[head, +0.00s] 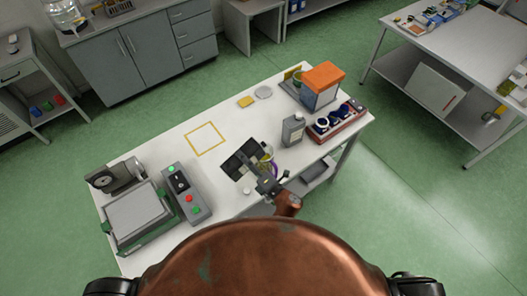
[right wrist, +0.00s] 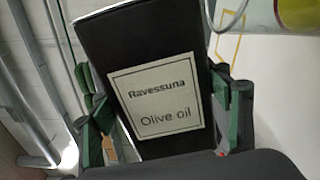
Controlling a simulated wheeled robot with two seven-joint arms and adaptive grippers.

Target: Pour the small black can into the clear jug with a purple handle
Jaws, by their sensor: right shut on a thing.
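The small black can (head: 241,157) is tilted above the work table in the head view. Its pale label reading "Ravessuna Olive oil" fills the middle of the right wrist view (right wrist: 160,100). My right gripper (head: 262,180) is shut on the can, with a green-edged finger on each side of it. The clear jug with the purple handle (head: 270,166) stands right beside the can, partly hidden behind the can and my gripper. I cannot tell whether anything flows from the can. My left gripper is not in view.
A grey canister (head: 293,130) stands right of the jug, near a red tray of dark blue cups (head: 338,122) and an orange-topped box (head: 322,84). A button panel (head: 186,193) is at left. The table around the yellow square outline (head: 205,139) is clear.

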